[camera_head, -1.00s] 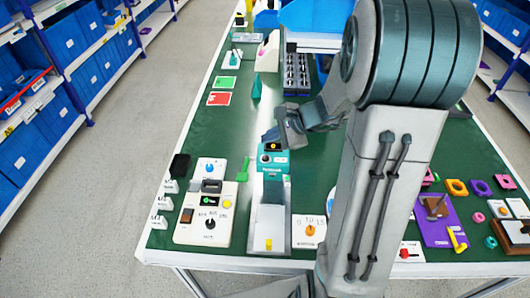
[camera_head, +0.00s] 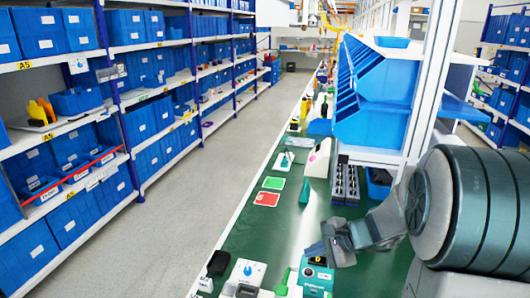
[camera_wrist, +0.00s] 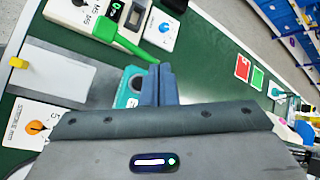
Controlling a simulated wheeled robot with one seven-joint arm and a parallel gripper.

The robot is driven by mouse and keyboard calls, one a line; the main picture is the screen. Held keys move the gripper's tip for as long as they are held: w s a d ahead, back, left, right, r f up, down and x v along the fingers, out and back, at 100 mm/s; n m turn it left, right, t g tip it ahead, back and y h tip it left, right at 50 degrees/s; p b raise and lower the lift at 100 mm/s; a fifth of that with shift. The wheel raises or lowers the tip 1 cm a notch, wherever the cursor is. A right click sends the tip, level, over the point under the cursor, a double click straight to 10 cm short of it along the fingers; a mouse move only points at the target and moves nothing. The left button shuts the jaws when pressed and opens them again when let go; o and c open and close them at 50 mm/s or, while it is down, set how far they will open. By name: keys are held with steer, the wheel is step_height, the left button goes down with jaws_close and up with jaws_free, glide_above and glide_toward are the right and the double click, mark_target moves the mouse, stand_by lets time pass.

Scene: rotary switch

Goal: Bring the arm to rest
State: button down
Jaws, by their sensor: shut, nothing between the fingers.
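My gripper (camera_head: 328,246) is at the right of the head view, above the green table (camera_head: 240,236). In the wrist view, my gripper (camera_wrist: 162,84) points down with its two fingers together and nothing between them. A teal device (camera_head: 318,275) stands just below my gripper in the head view. The wrist view shows part of the teal device (camera_wrist: 130,88) behind the fingers. A white box with a blue knob (camera_head: 248,270) is at the bottom of the head view. A white plate with an orange knob (camera_wrist: 36,127) lies at the left of the wrist view.
A green lever-like piece (camera_wrist: 115,36) lies near the fingers. Red (camera_head: 267,199) and green (camera_head: 273,183) cards lie on the table. A black rack (camera_head: 345,184) and blue bins (camera_head: 375,95) stand behind my gripper. The aisle floor (camera_head: 200,180) at left is clear.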

steer(key=s+r+n+h, duration=0.3)
steer(key=s+n, duration=0.4)
steer(key=s, duration=0.2)
steer(key=s+r+n+g+h, duration=0.1)
steer(key=s+r+n+h, duration=0.3)
steer(key=s+n, duration=0.4)
steer(key=shift+s+a+r, duration=0.15)
steer(key=shift+s+r, duration=0.05)
steer(key=shift+s, duration=1)
